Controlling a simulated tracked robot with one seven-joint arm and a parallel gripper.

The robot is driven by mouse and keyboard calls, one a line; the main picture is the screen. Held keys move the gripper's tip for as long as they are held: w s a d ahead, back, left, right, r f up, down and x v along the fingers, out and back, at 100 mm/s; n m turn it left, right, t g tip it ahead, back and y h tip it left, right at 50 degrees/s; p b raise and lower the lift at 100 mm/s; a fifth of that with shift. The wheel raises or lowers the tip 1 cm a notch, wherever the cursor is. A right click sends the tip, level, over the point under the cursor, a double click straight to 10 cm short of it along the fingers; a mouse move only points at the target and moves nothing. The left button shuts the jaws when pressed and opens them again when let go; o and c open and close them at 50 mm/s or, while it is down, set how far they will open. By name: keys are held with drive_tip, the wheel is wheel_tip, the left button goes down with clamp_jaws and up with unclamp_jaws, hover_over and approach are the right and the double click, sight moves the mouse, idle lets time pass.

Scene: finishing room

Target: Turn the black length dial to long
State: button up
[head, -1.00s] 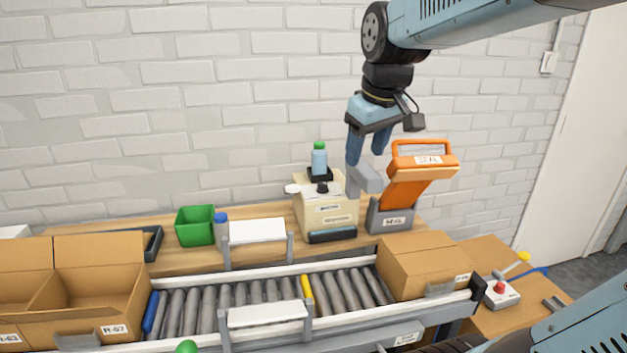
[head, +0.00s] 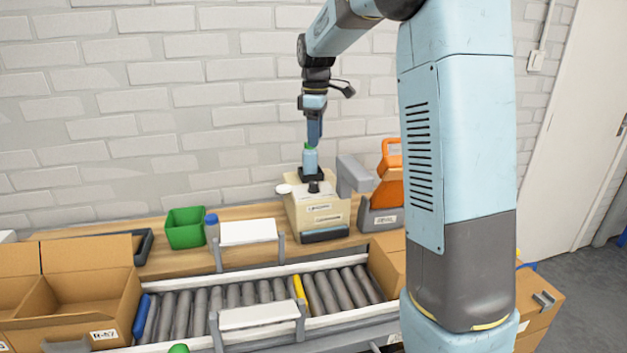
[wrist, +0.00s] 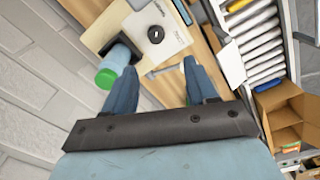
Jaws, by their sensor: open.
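The black length dial (head: 313,187) sits on top of the beige dispenser machine (head: 320,213) on the wooden bench. In the wrist view, the dial (wrist: 156,34) shows as a round black knob on the beige top, ahead of and between the fingers. My gripper (head: 314,138) is above the machine, in line with the green-capped bottle in the head view. In the wrist view, my gripper (wrist: 160,72) is open with nothing between its fingers, apart from the dial. The dial's setting is too small to read.
A green-capped bottle (head: 310,162) stands at the machine's back, close to one finger in the wrist view. A grey lever arm (head: 353,174) and orange sealer (head: 389,190) stand to the right. A roller conveyor (head: 250,298) runs in front.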

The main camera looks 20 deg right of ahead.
sight(314, 182)
drive_tip(key=shift+n, duration=0.3)
drive_tip(key=f, duration=0.5)
drive_tip(key=w+f, duration=0.1)
drive_tip(key=f, duration=0.8)
drive_tip(key=shift+w+f, duration=0.25)
drive_tip(key=shift+f, duration=0.1)
drive_tip(key=shift+c, duration=0.2)
drive_tip(key=c, duration=1)
